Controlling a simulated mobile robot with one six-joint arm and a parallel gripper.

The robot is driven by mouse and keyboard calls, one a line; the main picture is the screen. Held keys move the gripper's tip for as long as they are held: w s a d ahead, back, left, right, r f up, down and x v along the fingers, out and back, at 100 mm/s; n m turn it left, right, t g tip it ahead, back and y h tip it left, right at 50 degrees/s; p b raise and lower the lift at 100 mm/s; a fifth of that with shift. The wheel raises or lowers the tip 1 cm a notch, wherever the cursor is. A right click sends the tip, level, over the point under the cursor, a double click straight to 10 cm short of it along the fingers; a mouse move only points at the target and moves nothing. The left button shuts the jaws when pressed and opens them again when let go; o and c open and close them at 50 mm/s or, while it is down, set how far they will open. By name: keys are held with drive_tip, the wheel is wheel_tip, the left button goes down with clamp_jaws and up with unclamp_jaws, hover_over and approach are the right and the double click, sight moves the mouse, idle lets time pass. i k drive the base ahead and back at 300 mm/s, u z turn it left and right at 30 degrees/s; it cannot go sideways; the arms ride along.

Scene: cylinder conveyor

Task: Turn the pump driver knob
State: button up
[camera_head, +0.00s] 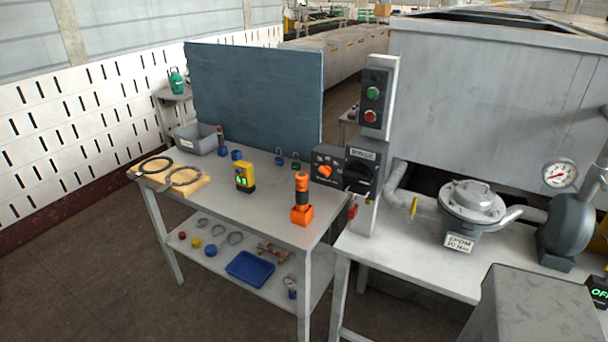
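A dark control box (330,158) with an orange knob (325,171) stands at the right back of the left table. Beside it is a larger dark switch box (364,175) with a black rotary handle. At the right edge, a dark unit (597,291) shows green letters that look like "OFF"; it is cut off by the frame, and no knob shows on it. I cannot tell which of these is the pump driver. A grey pump (572,228) stands on the right table. My gripper is not in view.
The left table (222,203) holds an orange tool in a stand (301,200), a yellow device (245,176) and a grey bin (196,138). A post (384,75) carries green and red buttons. A grey block (540,305) fills the lower right. Floor is clear at front left.

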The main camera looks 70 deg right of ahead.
sight(326, 170)
drive_tip(key=u, duration=0.5)
drive_tip(key=k, duration=1.35)
drive_tip(key=z, duration=0.7)
drive_tip(key=i, duration=1)
drive_tip(key=u, duration=0.05)
